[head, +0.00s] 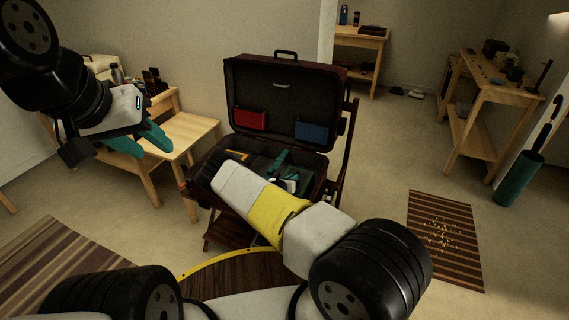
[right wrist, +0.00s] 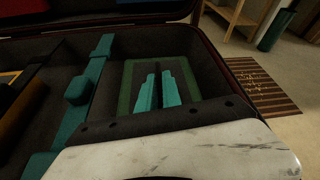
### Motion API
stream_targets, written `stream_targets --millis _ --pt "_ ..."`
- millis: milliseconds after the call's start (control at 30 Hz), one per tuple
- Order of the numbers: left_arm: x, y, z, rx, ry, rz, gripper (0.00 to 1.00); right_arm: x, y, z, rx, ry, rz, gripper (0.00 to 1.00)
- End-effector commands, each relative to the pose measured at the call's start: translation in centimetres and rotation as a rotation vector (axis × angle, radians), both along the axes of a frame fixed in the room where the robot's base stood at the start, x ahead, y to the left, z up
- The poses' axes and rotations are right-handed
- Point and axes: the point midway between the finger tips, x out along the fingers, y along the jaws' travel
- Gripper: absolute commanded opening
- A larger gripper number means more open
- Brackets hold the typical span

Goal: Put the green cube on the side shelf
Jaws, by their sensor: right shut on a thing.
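The green cube (right wrist: 127,92) shows in the right wrist view as a dark green square shape inside the open suitcase (head: 290,92), at its right side. My right gripper (right wrist: 158,92) has its teal fingers over this shape and is shut on it; the fingers hide its middle. In the head view my right arm covers much of the suitcase's front, and the cube is hard to make out. My left gripper (head: 143,141) is open and empty, raised at the left. A light wooden stand with a low shelf (head: 188,133) is left of the suitcase.
A teal bar-shaped item (right wrist: 80,95) lies left of the fingers in the suitcase. The lid holds a red item (head: 250,120) and a blue item (head: 311,131). A wooden bench (head: 497,90) stands at right.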

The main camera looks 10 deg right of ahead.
Motion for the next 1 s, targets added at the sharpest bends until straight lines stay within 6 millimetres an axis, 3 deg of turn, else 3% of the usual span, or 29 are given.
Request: stream_targets --millis 67,100,200,567,1000 --pt "0.0 0.0 0.0 0.000 0.000 0.000 0.40 0.1 0.0 -0.1 -0.002 -0.002 0.000 0.00" --pt "0.0 0.0 0.0 0.000 0.000 0.000 0.40 -0.1 0.0 -0.3 0.000 0.001 -0.001 0.15" --pt "0.0 0.0 0.0 0.000 0.000 0.000 0.40 0.0 0.0 -0.3 0.000 0.001 -0.001 0.31" --pt "0.0 0.0 0.0 0.000 0.000 0.000 0.40 -0.2 0.1 -0.2 0.000 0.001 0.000 0.31" --pt "0.0 0.0 0.0 0.000 0.000 0.000 0.40 -5.1 4.0 2.3 0.000 0.002 0.000 0.31"
